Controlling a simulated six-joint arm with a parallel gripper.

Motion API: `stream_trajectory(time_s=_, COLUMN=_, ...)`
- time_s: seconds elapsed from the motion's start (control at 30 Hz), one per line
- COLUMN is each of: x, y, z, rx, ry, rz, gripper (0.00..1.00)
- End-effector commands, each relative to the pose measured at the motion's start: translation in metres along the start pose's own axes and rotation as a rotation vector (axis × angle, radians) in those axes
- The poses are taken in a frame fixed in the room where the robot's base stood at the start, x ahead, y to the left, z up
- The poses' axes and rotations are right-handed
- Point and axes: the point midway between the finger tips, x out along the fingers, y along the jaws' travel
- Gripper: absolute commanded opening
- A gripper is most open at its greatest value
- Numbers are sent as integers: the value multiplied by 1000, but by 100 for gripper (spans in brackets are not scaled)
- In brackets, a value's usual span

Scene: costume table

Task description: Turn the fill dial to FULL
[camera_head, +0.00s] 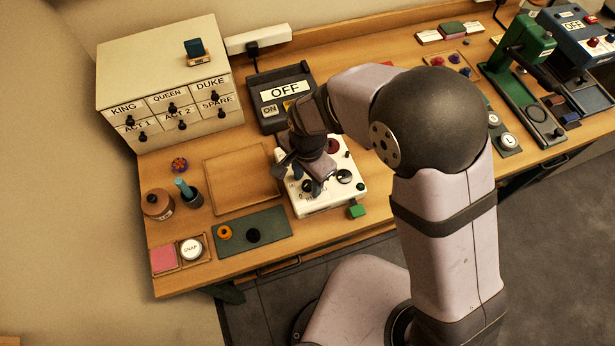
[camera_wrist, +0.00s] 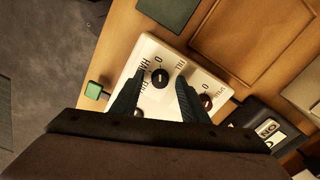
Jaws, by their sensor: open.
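The white control box (camera_head: 322,207) stands on the table below my gripper and also shows in the wrist view (camera_wrist: 150,48). In the wrist view a black dial (camera_wrist: 160,77) sits on it with printed labels around it, one reading HALF; the small print and the pointer's exact direction are hard to read. My gripper (camera_wrist: 161,80) is open, with its two dark fingers on either side of this dial. I cannot tell if they touch it. In the head view my gripper (camera_head: 311,187) hides part of the box top.
A green block (camera_head: 357,211) is at the box's front edge. A switch unit reading OFF (camera_head: 281,95) stands behind the box. A wooden tray (camera_head: 240,205) and a dark green mat (camera_head: 272,222) lie to the left. A labelled drawer cabinet (camera_head: 124,82) stands at back left.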

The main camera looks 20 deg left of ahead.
Motion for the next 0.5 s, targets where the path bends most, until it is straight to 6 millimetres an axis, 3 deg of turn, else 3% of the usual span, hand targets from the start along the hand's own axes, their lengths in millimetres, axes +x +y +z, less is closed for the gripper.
stream_trajectory(time_s=0.13, x=0, y=0, z=0, rx=0, ry=0, rz=0, gripper=38)
stream_trajectory(time_s=0.3, x=0, y=0, z=0, rx=0, ry=0, rz=0, gripper=0)
stream_trajectory(time_s=0.5, x=0, y=0, z=0, rx=-5, ry=0, rz=0, gripper=0)
